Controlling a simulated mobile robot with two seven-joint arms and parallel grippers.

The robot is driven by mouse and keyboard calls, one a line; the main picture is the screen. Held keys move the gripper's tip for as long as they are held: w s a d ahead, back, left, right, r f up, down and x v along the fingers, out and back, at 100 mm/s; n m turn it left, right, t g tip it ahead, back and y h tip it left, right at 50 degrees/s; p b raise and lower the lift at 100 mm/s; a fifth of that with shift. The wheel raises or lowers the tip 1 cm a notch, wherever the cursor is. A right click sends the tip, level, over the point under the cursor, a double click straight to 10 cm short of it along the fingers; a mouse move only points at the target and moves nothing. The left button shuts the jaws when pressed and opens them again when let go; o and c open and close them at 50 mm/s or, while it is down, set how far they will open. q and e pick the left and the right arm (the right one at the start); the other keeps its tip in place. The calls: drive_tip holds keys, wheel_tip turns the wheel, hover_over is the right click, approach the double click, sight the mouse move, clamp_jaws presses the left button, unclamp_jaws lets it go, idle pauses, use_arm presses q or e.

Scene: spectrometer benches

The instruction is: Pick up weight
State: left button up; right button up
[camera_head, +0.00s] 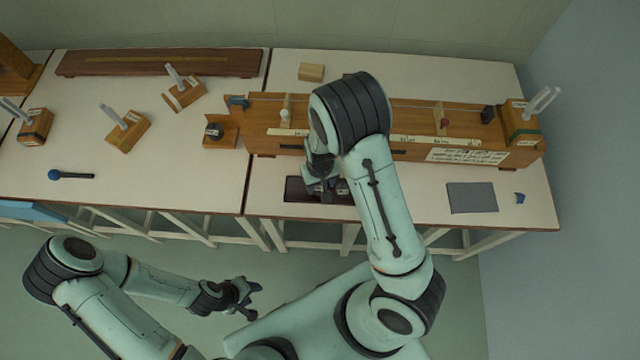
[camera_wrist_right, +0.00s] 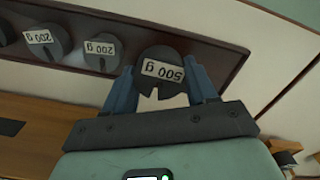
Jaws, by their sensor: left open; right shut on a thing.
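My right gripper (camera_wrist_right: 165,95) is shut on a dark round slotted weight (camera_wrist_right: 152,88) labelled 500 g, one blue finger on each side of it. The weight is at the edge of the dark wooden tray (camera_wrist_right: 215,60); I cannot tell whether it still touches the tray. Two weights labelled 200 g (camera_wrist_right: 100,48) sit in the tray beside it. In the head view the right gripper (camera_head: 322,184) is over the dark tray (camera_head: 297,190), partly hidden by my arm. My left gripper (camera_head: 250,298) is open and empty, away from the bench, over the floor.
A long wooden apparatus (camera_head: 265,108) stands behind the tray. A grey mat (camera_head: 472,197) and a small blue piece (camera_head: 520,198) lie to the right. Wooden blocks with pale rods (camera_head: 127,131) and a blue-headed tool (camera_head: 70,175) are on the left table. The front left bench is mostly clear.

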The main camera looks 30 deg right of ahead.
use_arm(q)
drive_tip(key=w+r+p, duration=0.1)
drive_tip(key=w+r, duration=0.1)
drive_tip(key=w, duration=0.1)
drive_tip(key=shift+r+p, duration=0.25)
drive_tip(key=shift+p, duration=0.1)
use_arm(e)
wheel_tip(320, 180, up, 18)
drive_tip(key=shift+w+r, duration=0.2)
drive_tip(key=shift+r, duration=0.05)
